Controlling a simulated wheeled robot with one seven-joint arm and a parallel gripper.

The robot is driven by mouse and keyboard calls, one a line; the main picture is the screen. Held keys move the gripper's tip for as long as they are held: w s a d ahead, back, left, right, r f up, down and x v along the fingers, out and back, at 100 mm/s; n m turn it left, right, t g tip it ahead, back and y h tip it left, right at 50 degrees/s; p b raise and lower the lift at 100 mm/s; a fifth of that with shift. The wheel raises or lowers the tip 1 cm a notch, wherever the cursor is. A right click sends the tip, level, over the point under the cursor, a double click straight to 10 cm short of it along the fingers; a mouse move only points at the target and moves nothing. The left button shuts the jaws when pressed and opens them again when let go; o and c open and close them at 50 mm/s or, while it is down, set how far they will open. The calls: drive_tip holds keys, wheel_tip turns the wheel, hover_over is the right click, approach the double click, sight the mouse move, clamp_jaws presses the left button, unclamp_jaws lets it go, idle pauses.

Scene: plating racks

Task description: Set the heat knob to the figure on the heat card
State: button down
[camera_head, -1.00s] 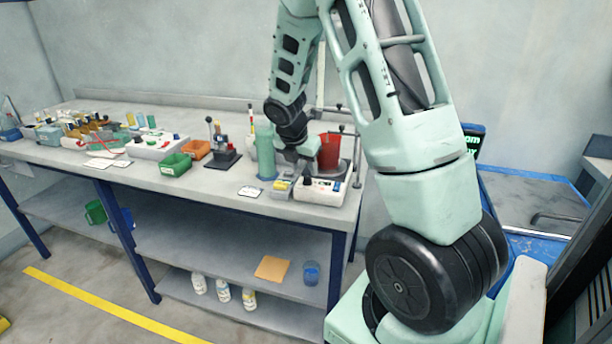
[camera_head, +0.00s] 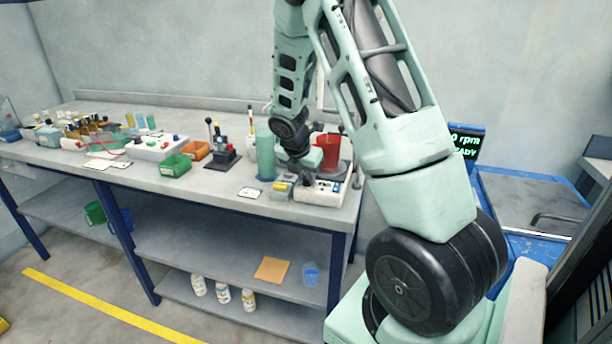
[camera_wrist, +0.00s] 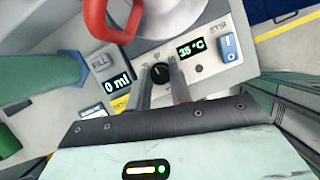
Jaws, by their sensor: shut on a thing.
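The black heat knob (camera_wrist: 159,71) is on the white front panel of the heater unit (camera_wrist: 222,76), left of a display reading 35 °C (camera_wrist: 191,49). My gripper (camera_wrist: 161,80) has its two grey fingers closed about the knob, one on each side. In the head view my gripper (camera_head: 303,179) is down at the unit (camera_head: 322,196) near the bench's front right. A white card (camera_head: 250,192) lies on the bench left of the unit; it may be the heat card, but its figure is too small to read.
A red vessel (camera_head: 330,146) stands on the unit behind the gripper. A fill box (camera_wrist: 107,78) showing 0 ml and a green cylinder (camera_head: 265,158) stand to the left. A blue STIR switch (camera_wrist: 228,47) is right of the display. Bins and racks (camera_head: 176,165) fill the bench further left.

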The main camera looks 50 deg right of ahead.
drive_tip(key=m+g+p, duration=0.1)
drive_tip(key=m+p, duration=0.1)
drive_tip(key=m+g+p, duration=0.1)
drive_tip(key=m+p, duration=0.1)
drive_tip(key=m, duration=0.1)
drive_tip(key=shift+w+r+m, duration=0.2)
drive_tip(key=shift+m, duration=0.1)
drive_tip(key=m+g+p, duration=0.1)
drive_tip(key=m, duration=0.2)
drive_tip(key=shift+w+d+y+p, duration=0.1)
drive_tip(key=shift+y+p, duration=0.25)
drive_tip(key=shift+y, duration=0.05)
drive_tip(key=shift+f+m+g+y+p, duration=0.15)
drive_tip(key=shift+m+g+y+p, duration=0.45)
drive_tip(key=shift+m, duration=1.2)
drive_tip(key=c, duration=1.3)
unclamp_jaws()
drive_tip(key=shift+o, duration=0.2)
